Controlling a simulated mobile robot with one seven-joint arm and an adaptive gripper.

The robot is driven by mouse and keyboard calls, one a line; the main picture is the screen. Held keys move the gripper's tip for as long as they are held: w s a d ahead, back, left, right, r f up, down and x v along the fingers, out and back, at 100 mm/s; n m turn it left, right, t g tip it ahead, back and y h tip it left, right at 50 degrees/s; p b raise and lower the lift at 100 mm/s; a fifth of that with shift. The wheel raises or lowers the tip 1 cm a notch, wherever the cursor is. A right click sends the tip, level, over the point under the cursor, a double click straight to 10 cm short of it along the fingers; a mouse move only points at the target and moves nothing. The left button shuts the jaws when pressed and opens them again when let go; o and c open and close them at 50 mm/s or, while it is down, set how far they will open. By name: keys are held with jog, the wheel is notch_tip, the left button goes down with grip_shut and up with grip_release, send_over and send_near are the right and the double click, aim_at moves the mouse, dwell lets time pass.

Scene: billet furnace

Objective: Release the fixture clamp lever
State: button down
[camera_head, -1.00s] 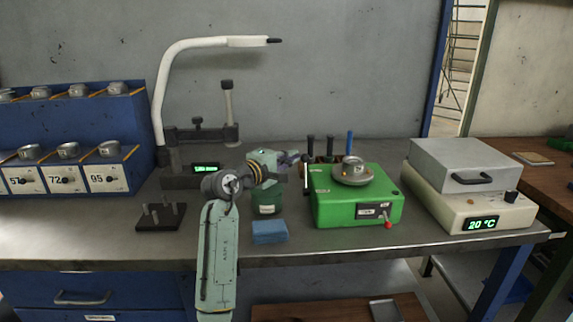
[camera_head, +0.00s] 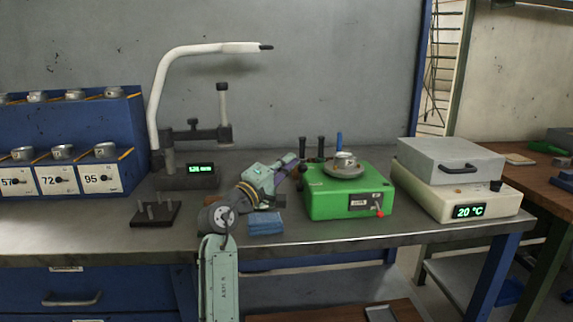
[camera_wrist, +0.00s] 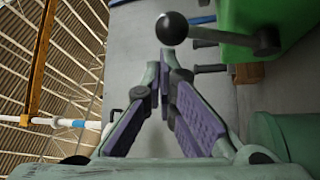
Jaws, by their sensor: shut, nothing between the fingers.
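In the wrist view a lever with a black ball knob (camera_wrist: 172,28) reaches left from a dark pivot (camera_wrist: 268,40) on the side of the green box. It is the likeliest clamp lever; I cannot make it out in the head view. My gripper (camera_wrist: 168,62) is shut and empty. Its purple-padded fingers meet just below the ball in the picture, apart from it. In the head view my gripper (camera_head: 296,164) is left of the green box (camera_head: 350,198).
Dark handles (camera_head: 320,148) and a blue one (camera_head: 339,140) stand behind the box. A green can (camera_wrist: 285,135) is close to my gripper. A blue block (camera_head: 265,223) lies at the front. A lamp stand (camera_head: 157,105) is left, a 20 °C heater (camera_head: 455,190) right.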

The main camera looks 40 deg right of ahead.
jog(key=shift+s+a+f+b, duration=0.15)
jog(key=shift+s+a+b, duration=0.1)
jog(key=shift+s+b, duration=0.1)
dwell(0.4)
